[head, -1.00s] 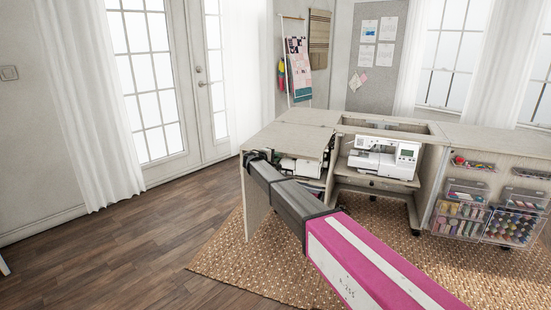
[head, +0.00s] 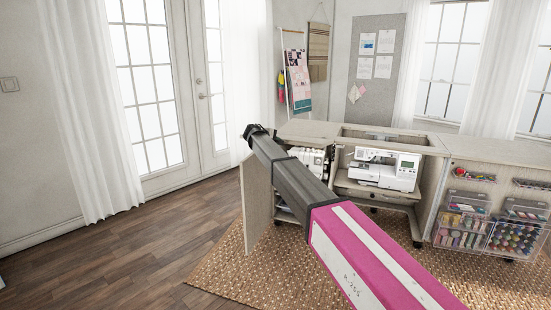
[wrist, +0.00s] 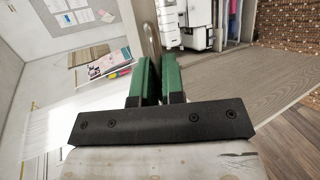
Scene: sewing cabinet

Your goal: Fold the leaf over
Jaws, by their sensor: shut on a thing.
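The sewing cabinet (head: 390,143) stands at the centre right in the head view. My gripper (head: 252,131) is at the far end of my arm, above that panel. In the wrist view my green fingers (wrist: 157,78) are shut on a narrow pale strip (wrist: 152,45), apparently part of the leaf; whether edge or handle, I cannot tell.
A white sewing machine (head: 385,170) sits in the cabinet's middle bay. A second machine (head: 311,160) is at left. Clear storage boxes (head: 490,230) hang on the right door. A woven rug (head: 225,272) covers the floor; bare wood floor (head: 130,255) lies left.

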